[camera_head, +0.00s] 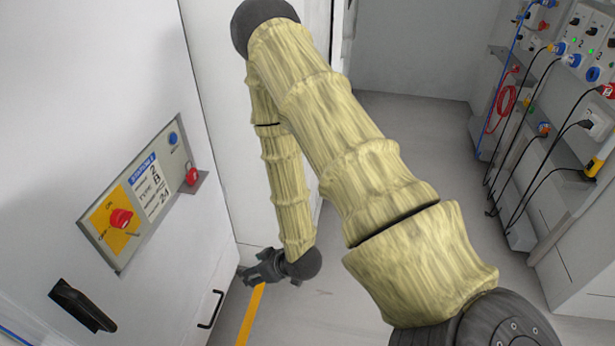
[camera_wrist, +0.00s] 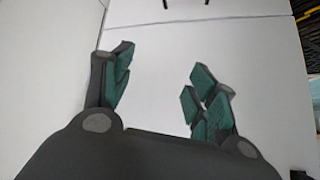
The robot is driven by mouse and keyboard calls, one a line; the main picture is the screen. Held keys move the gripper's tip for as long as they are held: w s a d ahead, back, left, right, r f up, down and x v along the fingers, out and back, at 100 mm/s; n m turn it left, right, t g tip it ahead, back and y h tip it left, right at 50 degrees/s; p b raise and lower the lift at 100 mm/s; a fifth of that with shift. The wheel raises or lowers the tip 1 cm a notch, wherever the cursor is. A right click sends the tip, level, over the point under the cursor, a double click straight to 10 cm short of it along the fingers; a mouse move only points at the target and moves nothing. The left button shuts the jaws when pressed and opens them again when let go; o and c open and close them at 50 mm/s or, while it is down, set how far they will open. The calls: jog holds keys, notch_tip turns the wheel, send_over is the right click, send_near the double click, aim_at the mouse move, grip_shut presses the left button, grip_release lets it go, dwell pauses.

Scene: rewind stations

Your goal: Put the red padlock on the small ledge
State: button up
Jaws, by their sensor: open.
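The red padlock (camera_head: 192,176) is at the small grey ledge (camera_head: 200,187) on the right side of the control panel; it looks to be resting on it, upright. My gripper (camera_head: 250,270) is low, below and to the right of the ledge, well apart from the padlock. In the wrist view my gripper (camera_wrist: 161,62) is open, with nothing between its green-padded fingers and a plain white surface beyond. The padlock and ledge do not show in the wrist view.
The panel (camera_head: 110,250) on the white cabinet carries a red rotary switch (camera_head: 121,218) on a yellow plate and a blue button (camera_head: 173,138). A black handle (camera_head: 82,305) sticks out below. Sockets and hanging cables line the right wall. Floor between is clear.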

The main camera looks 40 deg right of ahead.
jog(key=s+f+m+g+h, duration=0.1)
jog(key=s+f+g, duration=0.3)
jog(key=s, duration=0.8)
jog(key=s+a+f+m+g+h, duration=0.1)
jog(key=s+f+g, duration=0.3)
jog(key=s, duration=0.8)
notch_tip(320, 180, down, 2)
jog(key=shift+s+a+f+h, duration=0.1)
jog(key=shift+s+a+h, duration=0.2)
jog(key=shift+h, duration=0.3)
